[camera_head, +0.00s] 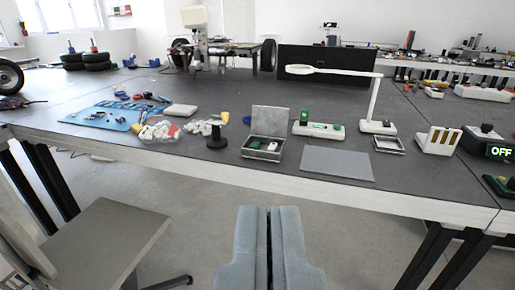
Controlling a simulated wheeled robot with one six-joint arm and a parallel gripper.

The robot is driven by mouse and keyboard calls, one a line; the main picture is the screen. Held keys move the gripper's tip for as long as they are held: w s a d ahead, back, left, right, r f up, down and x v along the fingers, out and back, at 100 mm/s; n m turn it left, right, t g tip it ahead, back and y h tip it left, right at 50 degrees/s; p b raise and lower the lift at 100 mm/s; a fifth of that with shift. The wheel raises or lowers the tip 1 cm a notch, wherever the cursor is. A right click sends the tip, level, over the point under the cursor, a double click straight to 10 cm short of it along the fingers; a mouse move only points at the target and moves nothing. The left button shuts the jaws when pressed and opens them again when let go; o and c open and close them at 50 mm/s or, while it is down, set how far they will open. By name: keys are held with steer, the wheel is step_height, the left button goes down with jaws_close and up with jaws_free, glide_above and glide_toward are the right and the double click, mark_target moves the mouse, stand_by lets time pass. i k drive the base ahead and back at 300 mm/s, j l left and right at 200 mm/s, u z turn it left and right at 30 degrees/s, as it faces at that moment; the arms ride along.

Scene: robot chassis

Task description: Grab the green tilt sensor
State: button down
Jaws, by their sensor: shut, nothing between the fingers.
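My gripper (270,213) is at the bottom middle of the view, in front of the table's front edge and apart from everything on it. Its two blue-grey fingers are shut with nothing between them. A small green piece (256,144) lies in an open grey box (264,154), beside a white piece. Another green block (304,116) stands upright on the left end of a white base with a lit green display (320,126). Both are ahead of my gripper on the dark table. They are small here, and I cannot tell which is the tilt sensor.
The dark table (225,180) spans the view. A black spool (216,134) stands left of the box, a grey mat (337,163) lies to its right. A white lamp (375,105) arches behind. A chair (105,240) stands at lower left.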

mark_target(256, 144)
steer(key=i+l+u, duration=0.15)
steer(key=i+l, duration=1.05)
steer(key=i, duration=0.1)
